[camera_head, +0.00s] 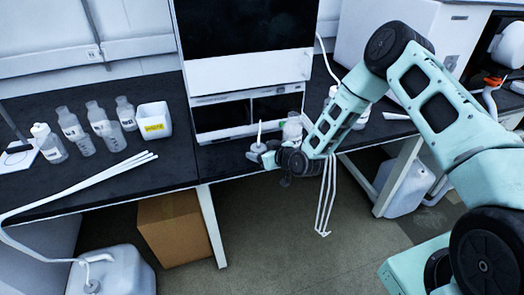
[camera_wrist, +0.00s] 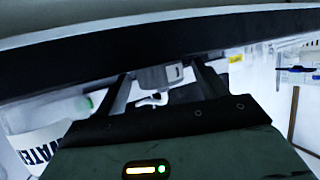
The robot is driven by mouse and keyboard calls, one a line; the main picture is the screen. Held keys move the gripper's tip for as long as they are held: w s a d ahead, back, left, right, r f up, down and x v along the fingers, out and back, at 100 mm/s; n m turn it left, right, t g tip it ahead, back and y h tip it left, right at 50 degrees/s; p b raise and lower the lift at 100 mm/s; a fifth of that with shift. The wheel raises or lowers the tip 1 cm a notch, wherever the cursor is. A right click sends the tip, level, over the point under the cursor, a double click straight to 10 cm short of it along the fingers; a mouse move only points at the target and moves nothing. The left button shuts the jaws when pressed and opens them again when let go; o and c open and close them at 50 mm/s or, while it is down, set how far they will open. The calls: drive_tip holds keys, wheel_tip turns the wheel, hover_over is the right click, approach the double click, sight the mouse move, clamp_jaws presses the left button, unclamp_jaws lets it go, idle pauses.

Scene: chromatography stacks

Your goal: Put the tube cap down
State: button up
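The tube cap (camera_head: 257,148), a small pale cap with a thin white tube standing up from it, is at my gripper's tip in the head view. In the wrist view the grey-white cap (camera_wrist: 158,77) shows between the fingertips, with a bent white tube piece below it. My gripper (camera_head: 262,155) appears shut on the cap, near the front edge of the black bench (camera_head: 225,165) before the instrument. In the wrist view my gripper (camera_wrist: 162,75) has one finger on each side of the cap. Whether the cap touches the bench is unclear.
A clear bottle (camera_head: 292,132) stands close behind my gripper; a WATER label (camera_wrist: 38,150) shows in the wrist view. The instrument (camera_head: 222,135) rises behind. Several bottles (camera_head: 75,133) and a white bin (camera_head: 153,112) stand left. White tubes (camera_head: 326,205) hang by the bench edge.

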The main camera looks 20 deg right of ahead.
drive_tip(key=shift+r, duration=0.2)
drive_tip(key=b+v, duration=0.1)
drive_tip(key=v, duration=1.1)
drive_tip(key=s+a+r+n+g, duration=0.3)
drive_tip(key=s+a+r+g, duration=0.45)
drive_tip(key=s+a, duration=0.3)
drive_tip(key=s+r+g+h, duration=0.2)
drive_tip(key=s+r, duration=0.3)
drive_tip(key=s, duration=0.6)
drive_tip(key=s+r+g+h, duration=0.2)
drive_tip(key=s+r, duration=0.4)
drive_tip(key=s, duration=0.4)
drive_tip(key=shift+s+a+g, duration=0.4)
drive_tip(key=shift+g, duration=0.15)
drive_tip(key=shift+r, duration=0.15)
